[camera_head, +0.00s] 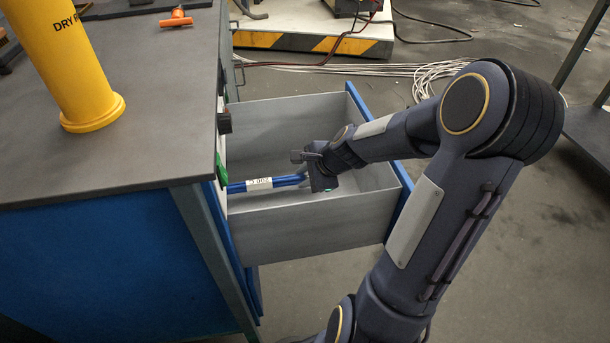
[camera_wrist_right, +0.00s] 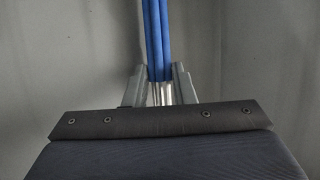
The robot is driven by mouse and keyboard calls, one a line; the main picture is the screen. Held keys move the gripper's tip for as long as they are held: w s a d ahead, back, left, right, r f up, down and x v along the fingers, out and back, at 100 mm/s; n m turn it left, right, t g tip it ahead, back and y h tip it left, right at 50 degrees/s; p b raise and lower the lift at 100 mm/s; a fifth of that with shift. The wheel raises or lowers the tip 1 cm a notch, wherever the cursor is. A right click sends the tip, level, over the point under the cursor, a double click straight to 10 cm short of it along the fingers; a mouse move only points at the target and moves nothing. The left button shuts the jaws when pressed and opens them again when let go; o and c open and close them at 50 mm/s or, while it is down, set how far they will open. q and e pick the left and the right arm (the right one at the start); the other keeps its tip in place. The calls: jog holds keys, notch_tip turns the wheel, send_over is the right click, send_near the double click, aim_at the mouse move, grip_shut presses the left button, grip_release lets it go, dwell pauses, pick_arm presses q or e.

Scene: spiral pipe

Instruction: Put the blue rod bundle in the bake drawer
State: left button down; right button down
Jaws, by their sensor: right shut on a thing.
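The blue rod bundle (camera_head: 285,181) carries a white label reading "200 C" and lies across the open drawer in the head view. My right gripper (camera_head: 315,172) is shut on its right end, within the drawer's walls. In the right wrist view the blue rods (camera_wrist_right: 158,40) run up from between the two fingers (camera_wrist_right: 160,88). The open grey drawer (camera_head: 310,228) juts out from the blue workbench. The bundle's left end is hidden by the bench edge. I cannot tell whether the bundle touches the drawer floor. My left gripper is out of view.
The dark bench top (camera_head: 140,130) bears a yellow cylinder (camera_head: 80,65) marked "DRY" and an orange-handled item (camera_head: 176,18). A striped platform (camera_head: 310,42) and loose pale cables (camera_head: 430,75) lie behind. A dark frame (camera_head: 590,130) stands at the right. The floor at lower right is clear.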

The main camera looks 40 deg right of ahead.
jog(key=c, duration=1.2)
grip_release()
notch_tip(320, 180, up, 2)
jog(key=shift+s+r+p, duration=0.1)
jog(key=shift+s+p, duration=0.05)
jog(key=shift+p, duration=0.65)
jog(key=p+v, duration=0.3)
jog(key=v, duration=0.8)
jog(key=shift+s+p, duration=0.2)
jog(key=shift+p, duration=0.1)
